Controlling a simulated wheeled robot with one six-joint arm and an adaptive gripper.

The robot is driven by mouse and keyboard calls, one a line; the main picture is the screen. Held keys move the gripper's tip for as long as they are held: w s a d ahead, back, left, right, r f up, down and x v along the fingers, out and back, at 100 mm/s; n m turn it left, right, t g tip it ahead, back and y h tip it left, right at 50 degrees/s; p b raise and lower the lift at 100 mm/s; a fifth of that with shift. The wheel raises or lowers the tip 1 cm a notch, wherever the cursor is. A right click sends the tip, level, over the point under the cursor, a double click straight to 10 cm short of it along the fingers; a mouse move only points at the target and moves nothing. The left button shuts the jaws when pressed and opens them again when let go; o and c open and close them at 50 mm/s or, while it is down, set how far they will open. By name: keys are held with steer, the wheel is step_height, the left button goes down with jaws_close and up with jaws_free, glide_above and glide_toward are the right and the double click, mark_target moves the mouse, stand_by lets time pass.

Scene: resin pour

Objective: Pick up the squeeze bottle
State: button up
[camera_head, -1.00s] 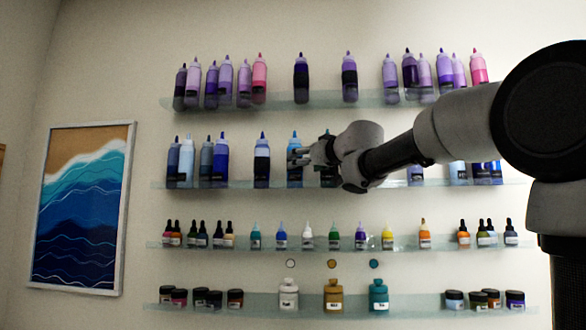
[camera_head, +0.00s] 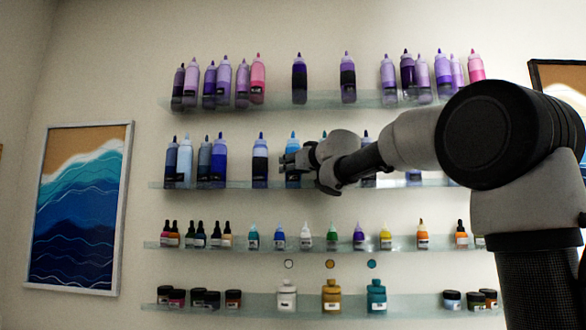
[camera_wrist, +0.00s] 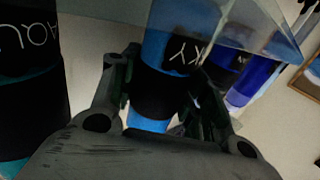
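The squeeze bottle (camera_head: 292,174) is light blue with a dark label and stands on the second shelf from the top. In the wrist view the bottle (camera_wrist: 166,52) is light blue, shows a black band with "KY" lettering readable, and appears upside down. My gripper (camera_head: 284,158) is at this bottle in the head view. In the wrist view my gripper (camera_wrist: 165,88) has one finger on each side of the bottle, close to its sides. Firm contact is not visible.
A dark-blue-and-pale bottle (camera_head: 260,165) stands left of it on the same glass shelf (camera_head: 240,185). An "AQU" bottle (camera_wrist: 30,75) is close by in the wrist view. Another glass shelf (camera_head: 320,101) with bottles is above. Small paint bottles (camera_head: 306,238) line a lower shelf.

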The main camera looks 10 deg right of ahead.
mark_target(296, 142)
steer(key=shift+c, duration=0.6)
steer(key=shift+s+r, duration=0.1)
steer(key=shift+s+r, duration=0.1)
steer(key=shift+r, duration=0.4)
step_height(296, 142, up, 6)
steer(key=shift+f, duration=0.1)
steer(key=s+a, duration=0.3)
steer(key=s, duration=0.6)
steer(key=s+a, duration=0.3)
steer(key=s, duration=0.6)
steer(key=shift+s, duration=0.35)
steer(key=o, duration=0.4)
